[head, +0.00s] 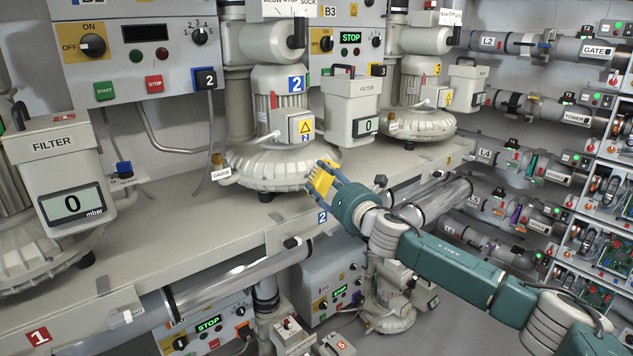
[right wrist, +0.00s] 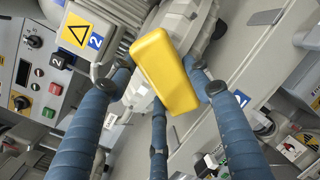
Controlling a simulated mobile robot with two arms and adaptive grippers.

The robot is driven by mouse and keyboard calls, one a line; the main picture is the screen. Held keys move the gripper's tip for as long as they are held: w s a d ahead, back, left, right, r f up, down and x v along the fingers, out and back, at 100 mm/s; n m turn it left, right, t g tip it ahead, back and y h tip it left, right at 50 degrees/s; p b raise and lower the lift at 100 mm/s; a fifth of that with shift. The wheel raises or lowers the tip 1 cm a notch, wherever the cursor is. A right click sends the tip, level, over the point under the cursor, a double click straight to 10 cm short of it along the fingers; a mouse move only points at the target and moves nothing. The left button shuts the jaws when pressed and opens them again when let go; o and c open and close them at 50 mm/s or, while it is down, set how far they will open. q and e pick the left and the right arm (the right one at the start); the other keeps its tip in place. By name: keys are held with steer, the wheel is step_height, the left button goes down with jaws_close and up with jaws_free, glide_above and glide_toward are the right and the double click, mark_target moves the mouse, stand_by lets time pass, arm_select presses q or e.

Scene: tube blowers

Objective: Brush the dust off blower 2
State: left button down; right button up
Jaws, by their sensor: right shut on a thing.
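Blower 2 (head: 281,160) stands on the bench in the middle of the head view, a pale motor with a blue 2 label above a round ribbed housing. My right gripper (head: 326,180) is at the front right edge of that housing, shut on a yellow block-shaped thing, likely the brush (right wrist: 163,72). The yellow block sits between blue fingers in the right wrist view; any bristles are hidden below it. Whether it touches the blower I cannot tell. Dust is too small to make out. My left gripper is not in view.
A filter box (head: 350,107) stands right of blower 2, with another blower (head: 411,125) beyond it. A large filter (head: 60,165) stands at the left. A clear tube (head: 240,278) runs along the bench front. The bench top (head: 165,215) left of blower 2 is clear.

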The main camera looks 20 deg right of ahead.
steer(key=shift+w+d, duration=0.1)
steer(key=shift+d, duration=0.5)
steer(key=shift+r, duration=0.1)
steer(key=shift+s+a+p, duration=0.2)
steer(key=shift+a+p, duration=0.25)
steer(key=shift+a, duration=0.85)
steer(key=shift+s+a+p, duration=0.2)
steer(key=shift+a+p, duration=0.25)
steer(key=shift+a, duration=0.8)
steer(key=shift+s+a+p, duration=0.2)
steer(key=shift+a+p, duration=0.25)
steer(key=shift+a, duration=0.85)
steer(key=shift+s+d, duration=0.1)
steer(key=shift+d, duration=0.05)
steer(key=s, duration=0.4)
steer(key=s+d, duration=0.1)
steer(key=shift+s, duration=0.4)
